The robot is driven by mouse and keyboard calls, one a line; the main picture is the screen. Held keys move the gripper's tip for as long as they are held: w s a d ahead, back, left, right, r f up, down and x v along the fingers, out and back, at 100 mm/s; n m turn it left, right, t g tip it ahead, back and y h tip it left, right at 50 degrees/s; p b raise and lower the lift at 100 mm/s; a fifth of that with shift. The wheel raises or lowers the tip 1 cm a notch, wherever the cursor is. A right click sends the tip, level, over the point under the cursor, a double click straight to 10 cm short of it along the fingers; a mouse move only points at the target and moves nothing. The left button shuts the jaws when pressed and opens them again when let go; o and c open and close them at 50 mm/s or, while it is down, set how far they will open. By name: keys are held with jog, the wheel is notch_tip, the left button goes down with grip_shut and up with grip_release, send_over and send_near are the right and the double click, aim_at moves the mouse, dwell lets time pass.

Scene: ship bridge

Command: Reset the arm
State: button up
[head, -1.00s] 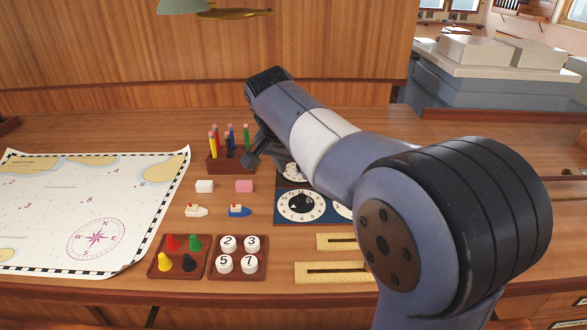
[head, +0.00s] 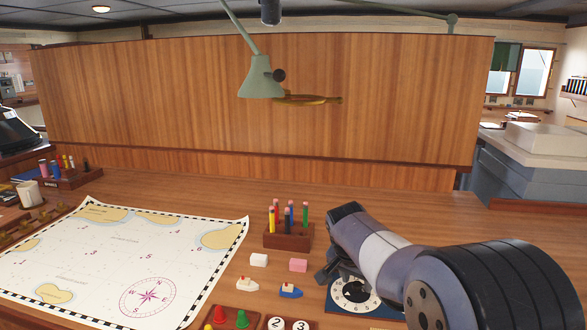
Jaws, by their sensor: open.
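My arm reaches in from the lower right in the head view. My gripper (head: 328,272) is at its far end, low over the desk, beside the dial board (head: 352,292) and just right of the pencil holder (head: 289,236). The gripper is open, and nothing shows between its fingers. The arm hides part of the dial board and the desk behind it.
A chart (head: 115,258) covers the left of the desk. White (head: 259,260) and pink (head: 298,265) blocks and two toy boats, one white (head: 247,284) and one blue (head: 290,291), lie left of my gripper. A green lamp (head: 262,78) hangs above.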

dwell(0.5)
jog(key=v, duration=1.1)
jog(key=x, duration=1.1)
jog(key=shift+f, duration=0.1)
jog(key=shift+s+n+y, duration=0.1)
jog(key=shift+n+y, duration=0.2)
jog(key=shift+n, duration=0.3)
jog(key=shift+d+n+t+y, duration=0.1)
jog(key=shift+n+t+y, duration=0.2)
jog(key=shift+n, duration=0.7)
jog(key=shift+d+n+t+y, duration=0.1)
jog(key=shift+n+y, duration=0.3)
jog(key=shift+n, duration=0.6)
jog(key=shift+d+n+y+b, duration=0.15)
jog(key=shift+n+y+b, duration=0.4)
jog(key=shift+n, duration=0.95)
jog(key=shift+d+n+y+b, duration=0.1)
jog(key=shift+n+y+b, duration=0.45)
jog(key=shift+n, duration=0.95)
jog(key=shift+r+n, duration=0.2)
jog(key=shift+n, duration=0.1)
jog(key=v, duration=1)
jog(key=shift+d+r+g+p, duration=0.15)
jog(key=shift+r+g+p, duration=0.15)
jog(key=shift+r+p, duration=0.15)
